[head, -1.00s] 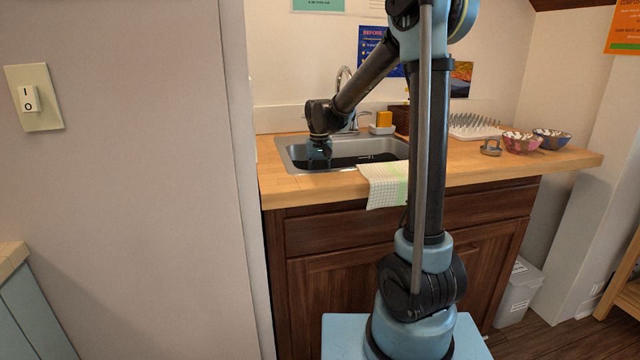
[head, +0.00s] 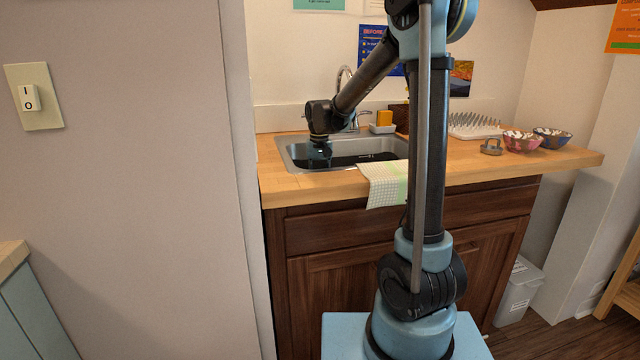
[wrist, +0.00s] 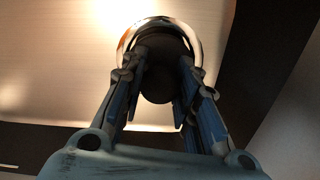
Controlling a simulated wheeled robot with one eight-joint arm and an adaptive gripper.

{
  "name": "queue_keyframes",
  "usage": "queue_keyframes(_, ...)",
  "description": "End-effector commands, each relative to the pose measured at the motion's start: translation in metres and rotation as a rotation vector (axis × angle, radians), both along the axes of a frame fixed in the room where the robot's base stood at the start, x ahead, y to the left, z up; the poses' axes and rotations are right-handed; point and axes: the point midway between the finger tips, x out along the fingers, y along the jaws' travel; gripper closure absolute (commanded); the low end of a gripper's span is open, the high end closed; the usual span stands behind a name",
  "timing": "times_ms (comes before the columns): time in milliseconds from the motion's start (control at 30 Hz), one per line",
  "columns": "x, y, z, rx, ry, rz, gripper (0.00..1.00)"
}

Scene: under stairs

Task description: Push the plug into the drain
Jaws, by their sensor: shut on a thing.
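The sink (head: 292,162) is set in the wooden counter, and my arm reaches over it. My gripper (head: 320,155) points down inside the sink in the head view, its tips hidden by the sink's front edge. In the wrist view my gripper (wrist: 163,62) has its two blue-sided fingers on either side of a dark round plug (wrist: 157,88) and is shut on it. A shiny metal ring, the drain rim (wrist: 127,42), shows around the far side of the plug and fingertips. Shadow hides whether the plug touches the drain or how deep it sits.
A checked cloth (head: 384,186) hangs over the counter's front edge. A drying rack (head: 472,128) and two bowls (head: 521,144) stand to the right.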

Motion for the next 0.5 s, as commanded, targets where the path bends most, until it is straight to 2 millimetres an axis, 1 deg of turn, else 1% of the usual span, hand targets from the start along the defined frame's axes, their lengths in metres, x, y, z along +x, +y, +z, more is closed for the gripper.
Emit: queue_keyframes(500, 0.0003, -0.0003, -0.0107, 0.000, 0.000, -0.001, 1.00)
